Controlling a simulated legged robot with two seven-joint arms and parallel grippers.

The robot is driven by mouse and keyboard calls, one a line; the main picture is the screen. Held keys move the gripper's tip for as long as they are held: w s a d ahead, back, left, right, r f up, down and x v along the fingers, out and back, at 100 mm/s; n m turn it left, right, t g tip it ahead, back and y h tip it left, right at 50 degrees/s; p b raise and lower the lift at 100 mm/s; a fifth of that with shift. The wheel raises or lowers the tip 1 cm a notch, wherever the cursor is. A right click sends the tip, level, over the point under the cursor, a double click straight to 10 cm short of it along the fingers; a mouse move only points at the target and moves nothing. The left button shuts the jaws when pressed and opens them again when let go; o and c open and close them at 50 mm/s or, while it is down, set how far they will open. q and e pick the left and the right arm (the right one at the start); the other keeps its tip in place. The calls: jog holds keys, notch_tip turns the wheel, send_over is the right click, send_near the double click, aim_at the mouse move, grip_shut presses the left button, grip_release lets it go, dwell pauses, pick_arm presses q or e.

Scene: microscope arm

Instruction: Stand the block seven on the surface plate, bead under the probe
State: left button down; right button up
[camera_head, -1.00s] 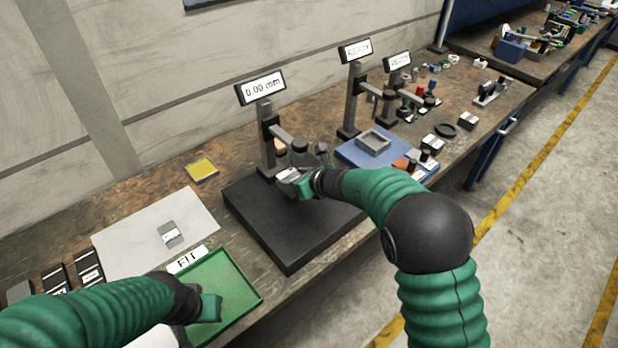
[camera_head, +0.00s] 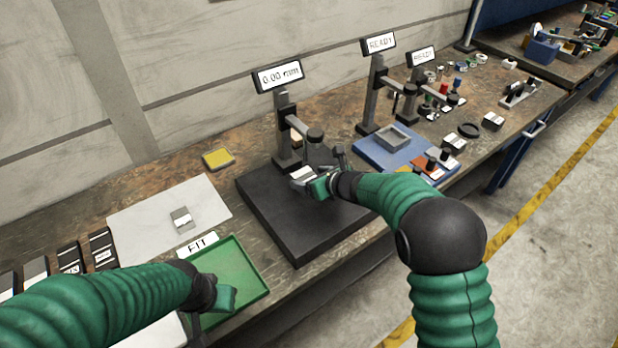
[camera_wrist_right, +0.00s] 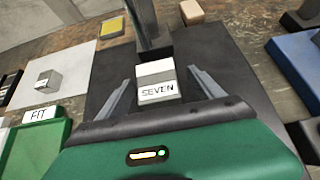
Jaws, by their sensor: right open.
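The block seven (camera_wrist_right: 157,82) is a small grey and white block with the label SEVEN facing my right wrist camera. It stands on the black surface plate (camera_head: 300,235), in front of the gauge column; in the head view the block (camera_head: 303,174) is partly covered by my gripper. My right gripper (camera_wrist_right: 163,85) is open, with one finger on each side of the block and a gap to both. The probe's gauge stand (camera_head: 287,125) has a display reading 0.00 mm. The bead and probe tip are hidden. My left gripper (camera_head: 222,297) is over the green tray; its jaws do not show clearly.
The green FIT tray (camera_head: 258,268) stands left of the plate. Another small block (camera_head: 181,218) lies on a white sheet (camera_head: 130,228). A yellow pad (camera_head: 217,158) is behind. A blue mat (camera_head: 372,152) with a grey tray (camera_head: 394,138) lies to the right.

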jog(key=shift+s+d+r, duration=0.2)
jog(key=shift+d, duration=0.1)
jog(key=a+v, duration=0.1)
jog(key=v, duration=1)
jog(key=s+d+f+m+h, duration=0.2)
jog(key=s+d+m+h, duration=0.3)
jog(key=m, duration=0.6)
jog(key=s+d+f+m+h, duration=0.1)
jog(key=s+d+f+m, duration=0.15)
jog(key=d+m, duration=0.75)
jog(key=s+f+m+g, duration=0.3)
jog(key=s+m, duration=0.6)
jog(key=m, duration=0.2)
jog(key=s+f+m+g, duration=0.3)
jog(key=s+m, duration=0.7)
jog(key=m, duration=0.1)
jog(key=shift+s+a+h, duration=0.2)
jog(key=shift+a+h, duration=0.05)
jog(key=shift+h, duration=0.05)
